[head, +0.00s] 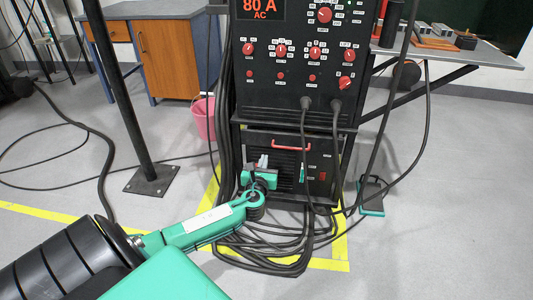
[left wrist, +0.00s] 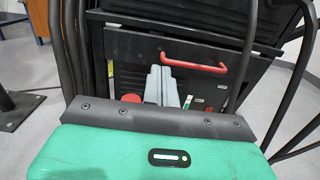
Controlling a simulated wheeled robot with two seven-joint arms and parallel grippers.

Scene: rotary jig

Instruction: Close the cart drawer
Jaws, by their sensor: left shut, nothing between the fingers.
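The cart (head: 300,90) is a tall dark cabinet with a welding machine face of knobs on it. Its drawer front (head: 318,160) is low on the cart, dark, with a red bar handle (head: 291,146); the handle also shows in the left wrist view (left wrist: 194,66). I cannot tell how far the drawer stands out. My left gripper (head: 264,160) is shut and empty in front of the left part of the drawer front. In the left wrist view its grey fingers (left wrist: 161,84) appear just below the handle's left end; contact is unclear. My right gripper is not in view.
Thick black cables (head: 270,245) hang and coil around the cart's foot. A black post (head: 130,110) on a floor plate stands to the left. A pink bucket (head: 203,120) and wooden desk (head: 165,50) are behind. A green-edged pedal (head: 372,197) lies right.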

